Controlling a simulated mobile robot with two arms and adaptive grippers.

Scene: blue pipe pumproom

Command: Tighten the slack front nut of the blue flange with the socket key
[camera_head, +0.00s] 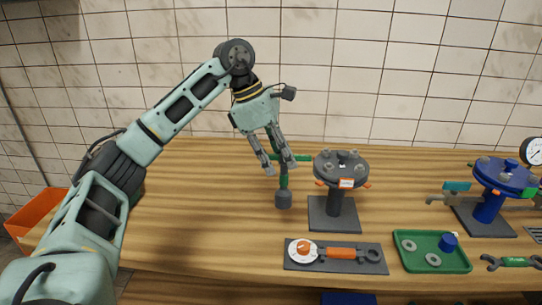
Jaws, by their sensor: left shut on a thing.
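My left gripper (279,166) is shut on the green socket key (284,181). The key hangs upright, with its cross handle at the fingers and its dark socket (283,200) at the bottom. The socket is left of the grey flange stand; I cannot tell whether it touches the table. The blue flange (506,176) stands on a blue post at the far right, well away from the key. Nuts and bolts show on its top, but too small to tell which is slack. My right gripper is not in view.
A grey flange (341,167) on a dark stand is just right of the key. In front lie a dark mat (296,264) with an orange-handled wrench (340,253) and a green tray (456,264) with washers and a blue piece. The table's left side is clear.

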